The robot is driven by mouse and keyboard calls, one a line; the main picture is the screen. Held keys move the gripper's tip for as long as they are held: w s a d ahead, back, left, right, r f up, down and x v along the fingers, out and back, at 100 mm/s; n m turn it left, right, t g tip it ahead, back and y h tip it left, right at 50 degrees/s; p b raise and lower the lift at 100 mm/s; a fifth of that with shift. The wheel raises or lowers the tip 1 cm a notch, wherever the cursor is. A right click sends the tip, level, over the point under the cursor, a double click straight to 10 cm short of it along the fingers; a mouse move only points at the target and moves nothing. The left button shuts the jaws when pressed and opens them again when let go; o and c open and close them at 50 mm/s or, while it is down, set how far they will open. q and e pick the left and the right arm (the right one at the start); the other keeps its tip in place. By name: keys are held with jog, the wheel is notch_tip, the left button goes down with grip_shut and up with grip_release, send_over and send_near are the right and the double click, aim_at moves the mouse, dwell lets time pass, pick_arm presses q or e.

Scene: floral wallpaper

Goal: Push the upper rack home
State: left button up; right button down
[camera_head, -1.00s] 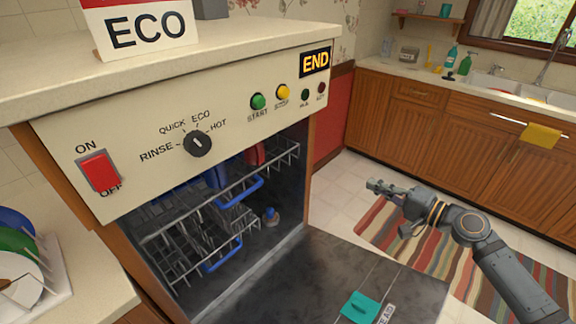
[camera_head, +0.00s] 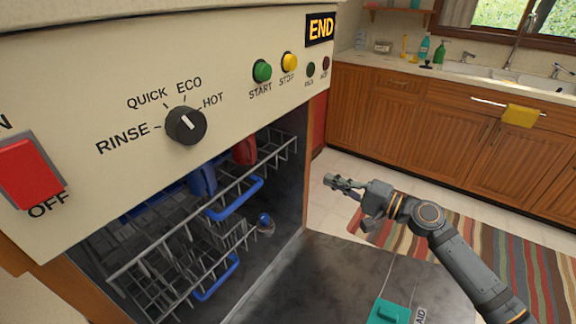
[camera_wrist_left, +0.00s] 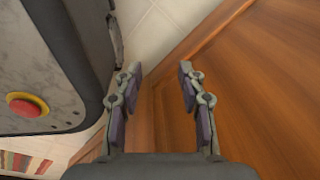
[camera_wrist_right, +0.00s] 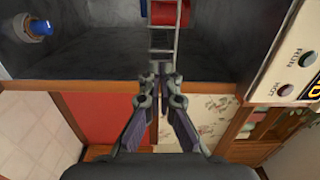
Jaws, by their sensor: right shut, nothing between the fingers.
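The upper rack (camera_head: 156,235) is a grey wire rack with a blue handle (camera_head: 236,199), under the dishwasher's control panel. It holds a blue cup (camera_head: 203,181) and a red cup (camera_head: 244,151). My right gripper (camera_head: 341,183) is shut and empty, to the right of the rack and apart from it, above the open door. In the right wrist view its closed fingertips (camera_wrist_right: 160,92) point toward the dishwasher opening, where part of the rack and a red cup (camera_wrist_right: 168,12) show. My left gripper (camera_wrist_left: 158,88) is open and empty near a wooden panel; the head view does not show it.
A lower rack (camera_head: 185,288) with a blue handle sits below. The open dishwasher door (camera_head: 340,280) lies flat, with a teal dispenser lid (camera_head: 390,312). The control panel (camera_head: 120,110) overhangs the opening. A striped rug (camera_head: 500,250) and cabinets (camera_head: 400,120) are at right.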

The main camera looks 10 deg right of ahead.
jog(key=p, duration=0.2)
send_near(280, 159)
jog(key=x, duration=0.6)
jog(key=shift+w+a+f, duration=0.2)
jog(key=shift+w, duration=0.15)
pick_arm(q)
jog(key=shift+s+r, duration=0.8)
jog(key=shift+r, duration=0.1)
pick_arm(e)
jog(key=x, duration=0.4)
jog(key=shift+w+a+b, duration=0.2)
jog(key=shift+b, duration=0.2)
pick_arm(q)
jog(key=shift+f, duration=0.5)
pick_arm(e)
jog(key=shift+r, duration=0.1)
pick_arm(q)
jog(key=shift+s+d, duration=0.1)
